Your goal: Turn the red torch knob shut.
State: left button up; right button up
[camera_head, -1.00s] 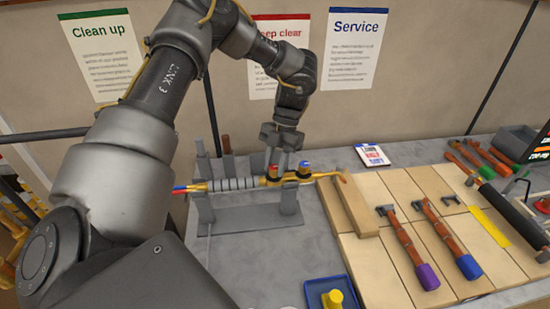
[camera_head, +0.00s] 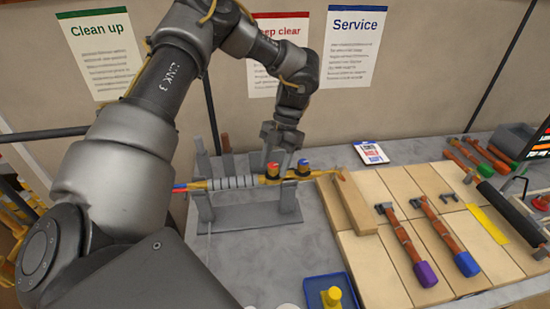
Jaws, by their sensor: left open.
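The brass torch (camera_head: 238,183) lies level across a grey stand (camera_head: 245,217), with red and blue ends at its left and a bent tip at its right. Its red knob (camera_head: 272,170) stands on top of the torch body, just left of the blue knob (camera_head: 303,166). My left gripper (camera_head: 279,160) points down from above with its jaws open. Its fingertips are right at the red knob and partly overlap it; I cannot tell whether they touch it. My right gripper is not in view.
A wooden block (camera_head: 345,203) lies right of the stand, under the torch tip. A blue tray (camera_head: 318,283) holds a yellow part at the front.

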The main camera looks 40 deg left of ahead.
aim_at(275, 165)
pick_arm(q)
jog(key=shift+w+r, duration=0.2)
jog(key=shift+r, duration=0.1)
jog(key=v, duration=0.4)
jog(key=p+v, duration=0.2)
jog(key=p, duration=0.2)
jog(key=shift+w+r, duration=0.1)
jog(key=shift+r, duration=0.25)
